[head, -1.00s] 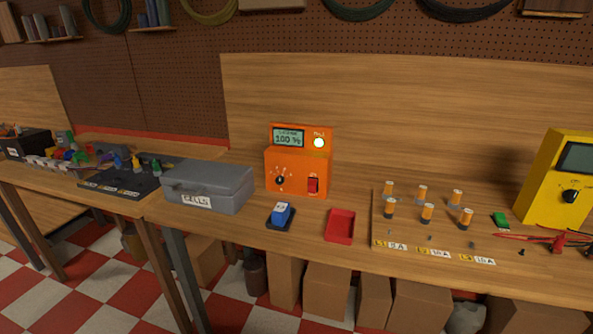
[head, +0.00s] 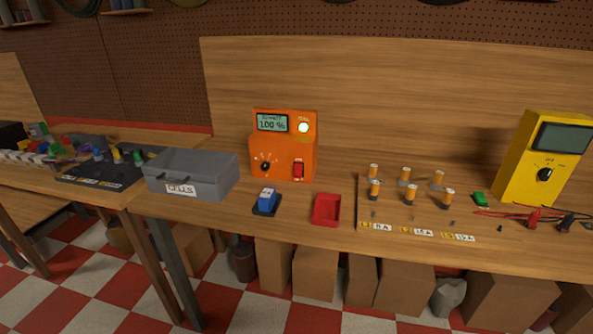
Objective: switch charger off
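The orange charger (head: 284,147) stands upright on the wooden bench, left of the middle. Its display (head: 272,122) reads 100 %, and the round lamp (head: 303,127) at its top right is lit pale yellow. A red rocker switch (head: 298,170) sits at its lower right, and a black knob (head: 265,166) at its lower left. Which way the switch is tipped is too small to tell. Neither of my grippers shows in the head view.
A blue block in a black cradle (head: 267,202) and a red tray (head: 327,209) lie before the charger. A grey CELLS box (head: 192,174) stands left. A board with several cylinders (head: 368,209) and a yellow meter (head: 546,160) stand right.

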